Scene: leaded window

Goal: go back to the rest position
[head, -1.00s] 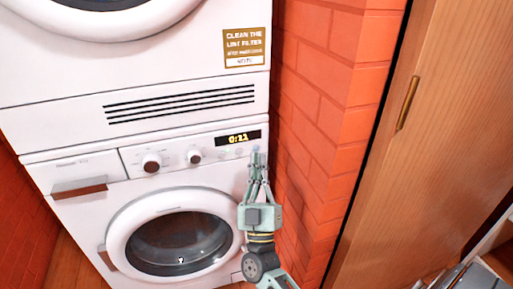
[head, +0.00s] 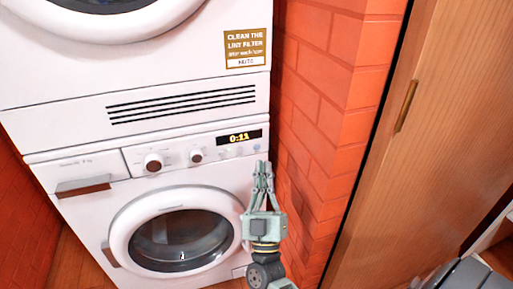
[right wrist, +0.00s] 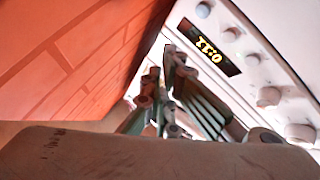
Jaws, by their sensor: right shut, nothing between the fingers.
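My right gripper (head: 262,166) points up in the head view, in front of the right edge of the lower white washing machine (head: 85,222). Its fingers are together and hold nothing. In the right wrist view the gripper (right wrist: 172,62) is seen from behind, with the machine's lit display (right wrist: 208,47) beyond it. The display (head: 239,137) reads 0:11 in the head view. The machine's round door (head: 125,235) looks shut. My left gripper is not in view.
A second white machine (head: 60,80) is stacked on top. An orange brick wall (head: 320,110) stands close to the right of my gripper. Further right is a wooden door (head: 455,110) with a brass handle (head: 406,105). Wooden floor shows at lower left.

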